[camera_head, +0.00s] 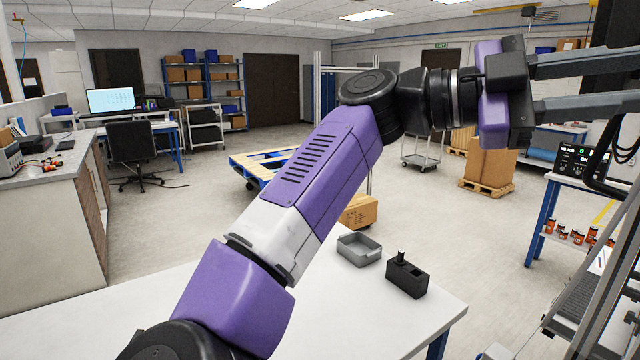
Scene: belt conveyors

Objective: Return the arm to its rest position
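My purple, white and black arm (325,165) rises from the bottom left and bends at a black elbow toward the upper right. My gripper (622,80) is at the upper right, pointing right. Its two long grey fingers stand apart with a gap between them, and I see nothing held there. The ends of the fingers run to the right picture edge, so the tips are cut off. The arm is raised above a white table (290,325).
On the table stand a grey tray (358,250) and a black block with a peg (407,275). A conveyor (580,310) and a bench with small orange jars (563,233) are at the right. A counter (50,170) is at the left. The floor beyond is mostly open.

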